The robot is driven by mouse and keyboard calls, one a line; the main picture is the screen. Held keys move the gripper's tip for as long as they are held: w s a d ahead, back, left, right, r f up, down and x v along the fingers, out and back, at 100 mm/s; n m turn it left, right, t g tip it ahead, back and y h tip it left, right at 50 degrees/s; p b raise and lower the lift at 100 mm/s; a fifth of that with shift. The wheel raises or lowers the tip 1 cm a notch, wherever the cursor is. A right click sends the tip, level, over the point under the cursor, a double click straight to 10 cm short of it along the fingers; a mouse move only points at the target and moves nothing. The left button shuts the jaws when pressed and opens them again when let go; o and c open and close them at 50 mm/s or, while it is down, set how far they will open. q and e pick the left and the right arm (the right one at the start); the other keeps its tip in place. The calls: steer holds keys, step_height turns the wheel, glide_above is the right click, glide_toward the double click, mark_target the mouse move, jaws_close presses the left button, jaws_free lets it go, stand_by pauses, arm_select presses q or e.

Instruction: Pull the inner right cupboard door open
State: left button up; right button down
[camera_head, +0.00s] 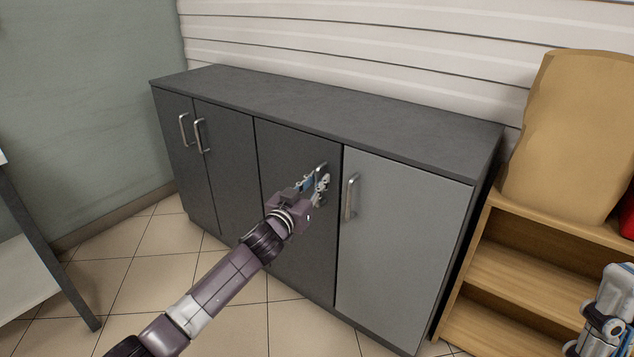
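The grey cupboard (420,138) stands against the wall with its doors shut. The inner right door (296,250) is dark grey, with a metal bar handle (320,167) near its upper right edge. My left gripper (315,184) is at this handle, with its fingers apart on either side of it. The fingers hide the lower part of the handle, and I cannot make out firm contact. Part of my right arm's end (608,312) shows at the lower right edge, cut off by the frame and away from the cupboard.
The outer right door (405,240) is lighter grey, with its own handle (351,198) close to my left gripper. Two more dark doors with handles are at the left. A wooden shelf (530,273) with a tan sack (570,135) stands at the right. Tiled floor is clear in front.

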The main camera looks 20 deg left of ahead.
arm_select(q)
jaws_close()
